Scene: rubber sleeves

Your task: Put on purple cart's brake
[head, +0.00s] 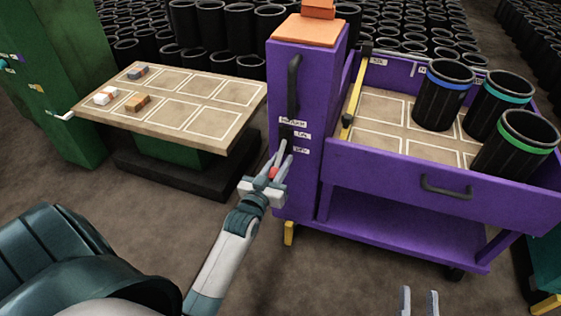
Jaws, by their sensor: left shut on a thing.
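The purple cart (395,170) stands at the right, with a tall purple post (300,75) at its left end. The post carries a dark vertical handle (293,85) and, below it, a dark slot with several small white labels (301,134), too small to read surely. My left gripper (278,160) is at the post's front, just below and left of the labels. It is shut on a small red knob (273,173), mostly hidden by the fingers. My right gripper (419,293) shows only its two fingertips at the bottom edge, apart and empty, in front of the cart.
Three black sleeves with blue, teal and green bands stand in the cart; one is the blue-banded sleeve (443,95). A board table (237,122) with small blocks stands at the left by a green cabinet (55,80). Many black sleeves fill the back. Floor in front is clear.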

